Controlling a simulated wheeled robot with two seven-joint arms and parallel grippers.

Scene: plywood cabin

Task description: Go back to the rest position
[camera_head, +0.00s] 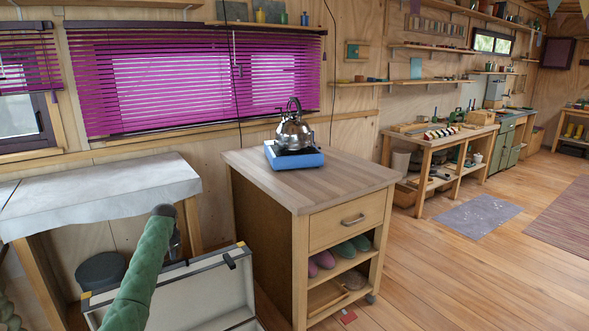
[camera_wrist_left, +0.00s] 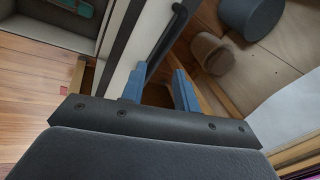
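My left arm, in a green sleeve, reaches up from the bottom of the head view. Its gripper (camera_head: 176,243) is mostly hidden behind the arm's end, above an open case (camera_head: 190,292). In the left wrist view the gripper (camera_wrist_left: 160,88) has two blue fingers set apart, with nothing held between them. The case's pale wall (camera_wrist_left: 128,45) and a black handle (camera_wrist_left: 160,48) lie just beyond the fingers; I cannot tell whether they touch. My right gripper is not in view.
A wooden cabinet (camera_head: 300,182) bearing a kettle (camera_head: 293,130) on a blue stove (camera_head: 294,158) stands right of the case. A cloth-covered table (camera_head: 110,190) is at the left. A grey bucket (camera_wrist_left: 250,14) and a brown pot (camera_wrist_left: 212,52) are near the gripper. Floor at right is open.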

